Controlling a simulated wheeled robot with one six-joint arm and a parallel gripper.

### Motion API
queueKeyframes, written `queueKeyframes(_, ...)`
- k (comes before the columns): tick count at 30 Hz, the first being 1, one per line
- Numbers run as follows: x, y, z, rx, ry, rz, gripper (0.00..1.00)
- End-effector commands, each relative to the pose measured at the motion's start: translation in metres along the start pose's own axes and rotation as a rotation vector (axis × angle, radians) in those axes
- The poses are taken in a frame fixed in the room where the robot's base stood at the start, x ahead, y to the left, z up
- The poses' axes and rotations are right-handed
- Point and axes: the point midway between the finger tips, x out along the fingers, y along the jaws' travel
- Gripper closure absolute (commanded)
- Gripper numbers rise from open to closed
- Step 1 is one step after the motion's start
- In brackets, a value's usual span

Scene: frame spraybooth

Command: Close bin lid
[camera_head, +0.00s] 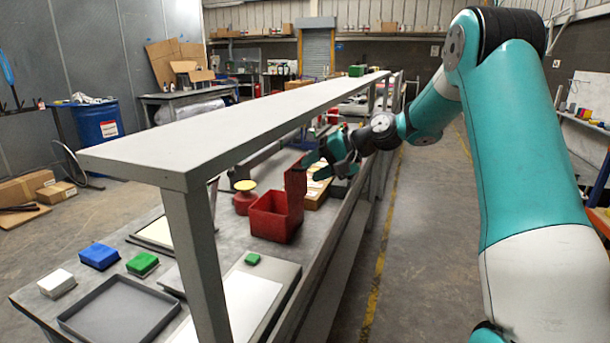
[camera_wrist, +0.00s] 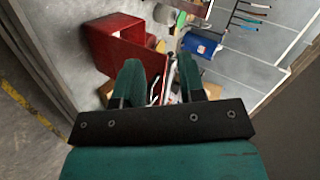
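The red bin (camera_head: 268,222) stands on the bench under the grey shelf, its top open. Its red lid (camera_head: 295,190) stands upright along the bin's right side. In the wrist view the red bin (camera_wrist: 98,42) is at the upper left, with a red panel (camera_wrist: 132,58), seemingly the lid, reaching toward my left finger. My gripper (camera_head: 311,166) is beside the lid's upper edge, on its right. In the wrist view my gripper (camera_wrist: 157,80) has its fingers apart with nothing held between them. I cannot tell whether a finger touches the lid.
The long grey shelf (camera_head: 240,118) and its front post (camera_head: 200,260) stand close to the bin. A red pot with a yellow top (camera_head: 245,187) is left of the bin, and a cardboard box (camera_head: 316,190) lies behind the lid. The floor right of the bench is clear.

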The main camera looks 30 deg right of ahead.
Motion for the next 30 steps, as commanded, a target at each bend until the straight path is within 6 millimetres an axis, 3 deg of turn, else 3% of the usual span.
queueKeyframes(1, -0.017, 0.028, -0.031, 0.073, 0.05, -0.064, 0.63)
queueKeyframes(3, -0.041, 0.051, -0.058, 0.147, 0.094, -0.15, 0.63)
queueKeyframes(7, -0.075, 0.081, -0.083, 0.227, 0.137, -0.259, 0.63)
queueKeyframes(11, -0.088, 0.091, -0.09, 0.255, 0.15, -0.305, 0.63)
queueKeyframes(17, -0.064, 0.082, -0.095, 0.258, 0.146, -0.31, 0.63)
queueKeyframes(30, 0.03, 0.054, -0.113, 0.256, 0.147, -0.307, 0.63)
